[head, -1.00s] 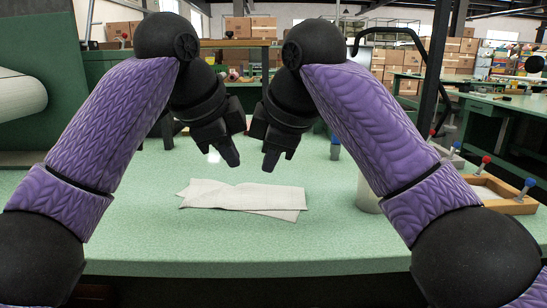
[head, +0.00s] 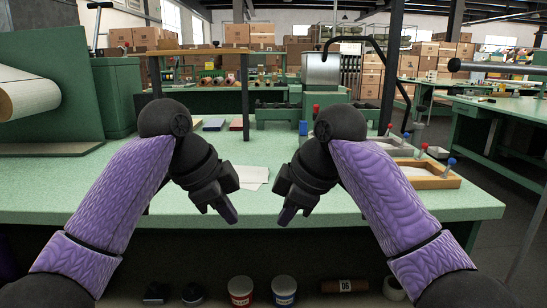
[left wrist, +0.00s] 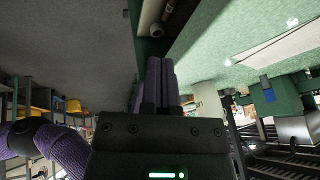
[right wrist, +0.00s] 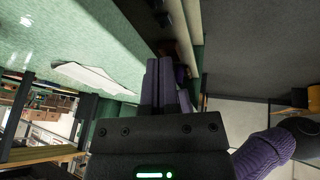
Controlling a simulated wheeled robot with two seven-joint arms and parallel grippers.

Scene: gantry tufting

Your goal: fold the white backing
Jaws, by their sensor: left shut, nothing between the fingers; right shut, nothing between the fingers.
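The white backing (head: 252,174) lies flat on the green table top, in the middle of the head view. It looks folded, and its left part is hidden behind my left gripper (head: 233,217). The backing also shows as a pale sheet in the left wrist view (left wrist: 275,42) and the right wrist view (right wrist: 92,77). My left gripper is shut and empty, in front of the table's near edge. My right gripper (head: 286,219) is shut and empty to its right. Both grippers are apart from the backing.
The green table (head: 400,208) has clear room left and right of the backing. A wooden tray (head: 428,181) stands at its right. A grey machine with a red knob is at the back. Paint cans (head: 241,290) and rolls sit below the table.

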